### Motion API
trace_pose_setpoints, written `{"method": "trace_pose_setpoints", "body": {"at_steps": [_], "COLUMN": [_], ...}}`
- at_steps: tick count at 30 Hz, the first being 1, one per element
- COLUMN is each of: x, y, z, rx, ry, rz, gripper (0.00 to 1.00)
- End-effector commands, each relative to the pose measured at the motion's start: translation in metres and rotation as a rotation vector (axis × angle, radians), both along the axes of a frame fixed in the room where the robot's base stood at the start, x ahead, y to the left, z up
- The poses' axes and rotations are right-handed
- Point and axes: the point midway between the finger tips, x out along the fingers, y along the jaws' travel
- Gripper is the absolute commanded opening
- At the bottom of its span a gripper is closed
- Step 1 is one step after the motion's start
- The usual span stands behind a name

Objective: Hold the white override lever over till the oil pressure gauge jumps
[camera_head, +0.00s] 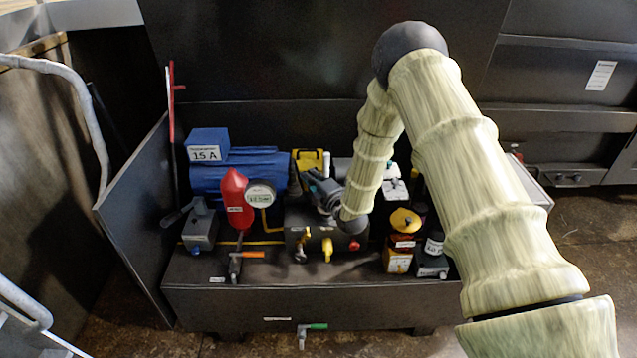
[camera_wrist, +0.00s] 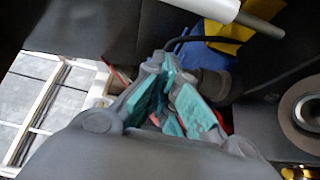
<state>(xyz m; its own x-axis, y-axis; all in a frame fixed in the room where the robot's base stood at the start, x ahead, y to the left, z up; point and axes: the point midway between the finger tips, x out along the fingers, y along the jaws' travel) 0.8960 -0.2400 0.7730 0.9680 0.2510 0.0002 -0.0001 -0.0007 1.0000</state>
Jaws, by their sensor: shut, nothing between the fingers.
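The white override lever (camera_head: 326,164) stands upright in the head view, just behind my gripper (camera_head: 324,192). In the wrist view a white rod (camera_wrist: 208,8), which looks like the same lever, crosses the top beyond the fingertips. My gripper's teal-padded fingers (camera_wrist: 172,88) are shut and empty. Whether they touch the lever I cannot tell; they look apart from it in the wrist view. The round gauge with a pale face (camera_head: 260,195) is left of my gripper, beside the red bottle-shaped part; its reading is too small to make out. The lever's base is hidden.
A blue motor (camera_head: 240,172) and red accumulator (camera_head: 234,200) stand left. A valve block (camera_head: 300,240) with a yellow handle and red knob lies in front of my gripper. Orange-topped and dark units (camera_head: 402,240) stand right. A side panel (camera_head: 140,215) bounds the left.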

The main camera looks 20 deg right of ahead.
Motion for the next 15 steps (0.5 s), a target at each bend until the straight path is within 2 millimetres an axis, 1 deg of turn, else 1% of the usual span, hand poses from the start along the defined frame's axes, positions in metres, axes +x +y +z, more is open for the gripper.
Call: {"method": "trace_pose_setpoints", "body": {"at_steps": [1,4,6,9,15], "x": [0.009,0.025,0.023,0.022,0.02], "y": [0.002,0.006,-0.006,-0.017,-0.031], "z": [0.001,0.002,0.001,0.001,0.0], "rx": [0.0,0.001,0.001,0.001,0.0], "ry": [-0.001,-0.003,0.0,0.0,0.0], "rz": [0.0,-0.001,-0.005,-0.003,-0.002], "gripper": [0.0,0.0,0.0,0.0,0.0]}}
